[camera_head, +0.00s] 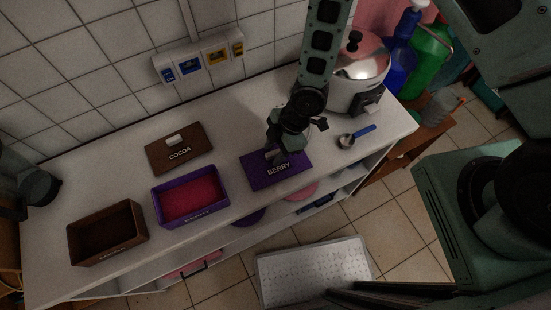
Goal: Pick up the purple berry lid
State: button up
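The purple berry lid (290,179) lies flat on the white counter, right of the purple box. White letters on it read BERRY, and a small grey handle (272,154) stands on its upper part. My gripper (276,150) is directly above the lid, pointing down, with its fingers at or very near the handle. The fingers partly hide the handle and the lid's back part. I cannot tell whether the fingers are closed on the handle or still apart around it.
An open purple box (226,206) with pink contents and an open brown box (144,233) stand to the left. The brown cocoa lid (200,157) lies behind them. A blue-handled scoop (363,131) and a rice cooker (345,95) are at right. The counter's front edge is close.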

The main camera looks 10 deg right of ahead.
grip_shut()
jog(key=shift+r, duration=0.1)
